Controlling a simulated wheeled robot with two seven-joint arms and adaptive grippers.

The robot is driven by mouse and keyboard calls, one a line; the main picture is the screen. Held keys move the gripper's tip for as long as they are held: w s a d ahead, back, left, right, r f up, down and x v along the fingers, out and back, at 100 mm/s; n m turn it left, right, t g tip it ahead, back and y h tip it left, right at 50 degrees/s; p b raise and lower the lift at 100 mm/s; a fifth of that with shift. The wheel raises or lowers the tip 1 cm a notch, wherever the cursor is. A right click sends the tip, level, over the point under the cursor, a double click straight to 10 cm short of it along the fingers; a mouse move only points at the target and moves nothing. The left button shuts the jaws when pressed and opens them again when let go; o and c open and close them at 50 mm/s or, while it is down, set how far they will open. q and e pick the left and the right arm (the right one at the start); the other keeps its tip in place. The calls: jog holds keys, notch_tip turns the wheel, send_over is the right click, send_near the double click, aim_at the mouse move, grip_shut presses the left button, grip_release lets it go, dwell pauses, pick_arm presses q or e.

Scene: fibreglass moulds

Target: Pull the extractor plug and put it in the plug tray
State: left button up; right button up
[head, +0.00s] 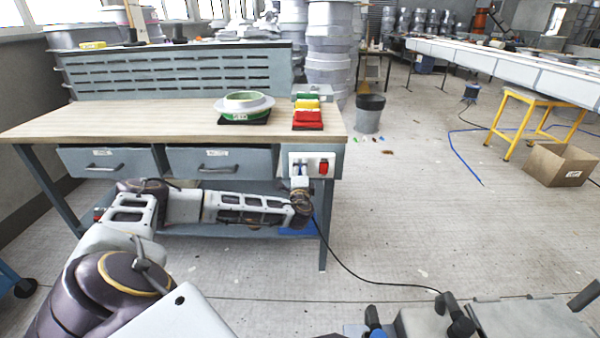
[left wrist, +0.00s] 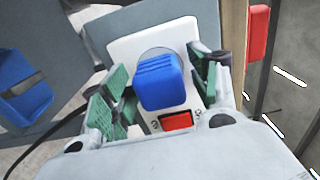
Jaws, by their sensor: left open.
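The blue extractor plug (left wrist: 160,80) sits in the round socket of a white plate (left wrist: 125,50), with a red switch (left wrist: 176,121) beside it. In the head view the plate (head: 326,157) and red switch (head: 323,168) are at the bench's right front end. My left gripper (left wrist: 163,88) is open, its green-padded fingers on either side of the plug; I cannot tell whether they touch it. In the head view this gripper (head: 299,183) is just below the plate. A blue tray (left wrist: 25,92) is at the left in the wrist view; its blue edge (head: 297,232) shows below the gripper in the head view.
The workbench (head: 150,125) holds a green-and-white ring mould (head: 243,103) and red, yellow and green bins (head: 308,119). Two drawers lie under its top. A black cable (head: 365,281) runs across the floor.

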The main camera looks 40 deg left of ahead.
jog(key=shift+w+r, duration=0.2)
jog(key=shift+r, duration=0.05)
dwell(0.7)
pick_arm(q)
jog(key=shift+c, duration=0.3)
grip_shut()
pick_arm(e)
jog(key=shift+s+f, duration=0.1)
jog(key=shift+s, duration=0.1)
pick_arm(q)
jog(key=shift+s+d, duration=0.15)
jog(key=shift+s, duration=0.05)
pick_arm(e)
jog(key=shift+w, duration=0.1)
pick_arm(q)
jog(key=shift+s+d+p, duration=0.2)
jog(key=shift+p, duration=0.15)
pick_arm(e)
jog(key=shift+r, duration=0.3)
pick_arm(q)
jog(key=shift+s, duration=0.1)
jog(key=shift+p+v, duration=1.05)
jog(key=shift+v, duration=1.35)
pick_arm(e)
jog(key=shift+r, duration=1.05)
